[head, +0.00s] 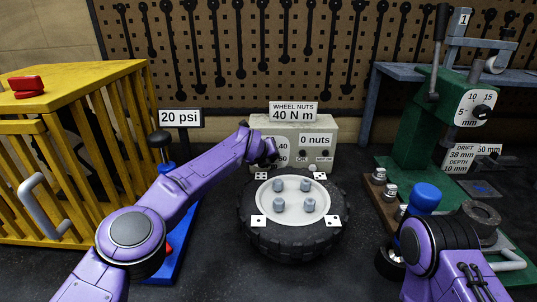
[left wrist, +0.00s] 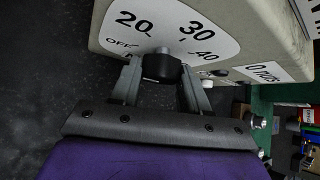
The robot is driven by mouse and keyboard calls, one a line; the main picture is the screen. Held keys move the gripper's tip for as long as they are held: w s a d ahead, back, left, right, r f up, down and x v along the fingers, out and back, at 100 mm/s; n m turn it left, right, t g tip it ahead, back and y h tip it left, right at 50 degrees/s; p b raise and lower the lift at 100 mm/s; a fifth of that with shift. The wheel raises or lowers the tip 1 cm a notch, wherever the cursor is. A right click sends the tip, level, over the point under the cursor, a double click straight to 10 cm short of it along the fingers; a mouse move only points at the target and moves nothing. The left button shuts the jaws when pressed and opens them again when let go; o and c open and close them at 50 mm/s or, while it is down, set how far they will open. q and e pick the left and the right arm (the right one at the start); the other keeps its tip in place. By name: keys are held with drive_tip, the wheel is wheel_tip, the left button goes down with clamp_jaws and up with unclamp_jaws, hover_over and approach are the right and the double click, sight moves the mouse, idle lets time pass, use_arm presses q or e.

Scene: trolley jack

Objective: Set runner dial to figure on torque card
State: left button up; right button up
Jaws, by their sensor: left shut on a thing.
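The torque card (head: 293,110) stands on top of the runner box (head: 325,128) and reads "WHEEL NUTS 40 N m". My left gripper (head: 269,154) is at the left of the box front, over the runner dial. In the left wrist view, its fingers (left wrist: 164,72) are shut on the black dial knob (left wrist: 160,67), one on each side. The dial face (left wrist: 178,28) shows OFF, 20, 30 and 40; the gripper hides part of it. I cannot clearly tell which figure the knob points to. My right arm shows at lower right; its gripper is not visible.
A wheel (head: 291,240) with several nuts lies in front of the box. A yellow cage (head: 75,105) and a "20 psi" sign (head: 181,118) are at left. A green press (head: 425,125) and a blue-capped item (head: 425,197) are at right.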

use_arm(q)
drive_tip(key=shift+f, duration=0.1)
drive_tip(key=o, duration=1.1)
drive_tip(key=shift+c, duration=0.2)
drive_tip(key=b+v, duration=0.5)
drive_tip(key=v, duration=0.5)
drive_tip(key=shift+s, duration=0.2)
